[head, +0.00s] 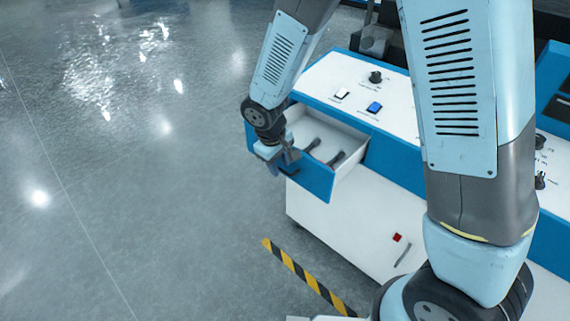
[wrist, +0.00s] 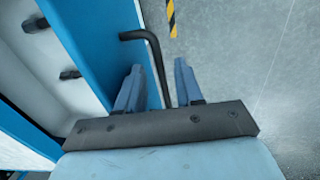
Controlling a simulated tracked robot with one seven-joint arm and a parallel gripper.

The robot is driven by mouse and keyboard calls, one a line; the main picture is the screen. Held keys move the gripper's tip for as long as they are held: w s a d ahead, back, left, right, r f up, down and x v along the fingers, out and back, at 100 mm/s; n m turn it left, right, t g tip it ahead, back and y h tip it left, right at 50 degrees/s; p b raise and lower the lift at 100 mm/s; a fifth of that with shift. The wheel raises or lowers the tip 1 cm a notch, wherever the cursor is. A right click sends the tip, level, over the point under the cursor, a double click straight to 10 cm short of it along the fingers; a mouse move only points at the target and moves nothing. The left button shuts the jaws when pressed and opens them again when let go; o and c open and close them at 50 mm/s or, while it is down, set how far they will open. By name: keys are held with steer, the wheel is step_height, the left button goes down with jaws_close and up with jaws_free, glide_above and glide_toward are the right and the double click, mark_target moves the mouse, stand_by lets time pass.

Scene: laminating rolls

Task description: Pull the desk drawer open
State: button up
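The desk drawer (head: 313,177) has a blue front and a white inside, and it stands pulled out of the white and blue desk. In the wrist view its blue front (wrist: 95,40) runs along the left. A dark bent handle (wrist: 157,62) sticks out from that front. My gripper (head: 280,160) is at the drawer's front, at its left end in the head view. In the wrist view my gripper (wrist: 158,85) has its two blue fingers apart, with the handle bar between them. A gap shows on each side of the bar. The handle is mostly hidden in the head view.
Dark objects (head: 337,158) lie inside the drawer. The desk top (head: 330,75) bears a knob and switches. A lower door (head: 350,225) with a handle is shut. Yellow-black tape (head: 305,275) marks the floor. The floor at left is clear.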

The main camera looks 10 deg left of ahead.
step_height(320, 180, up, 14)
steer(key=s+a, duration=0.1)
steer(key=s, duration=0.1)
steer(key=shift+a+f, duration=0.25)
steer(key=shift+a, duration=0.05)
stand_by(0.4)
steer(key=d+r+m+t+y, duration=0.1)
steer(key=d+r+m, duration=0.2)
steer(key=d+r, duration=0.5)
steer(key=d+r+m, duration=0.2)
steer(key=d+r, duration=0.2)
steer(key=d, duration=0.8)
steer(key=s+d+r+m+t, duration=0.1)
steer(key=s+d+r+m, duration=0.1)
steer(key=s+d, duration=0.3)
steer(key=s+d+r+m+t, duration=0.1)
steer(key=s+d+r+m, duration=0.2)
steer(key=s+d, duration=0.3)
steer(key=shift+d+r+m+t, duration=0.15)
steer(key=shift+d+m+t, duration=0.2)
steer(key=shift+d, duration=0.6)
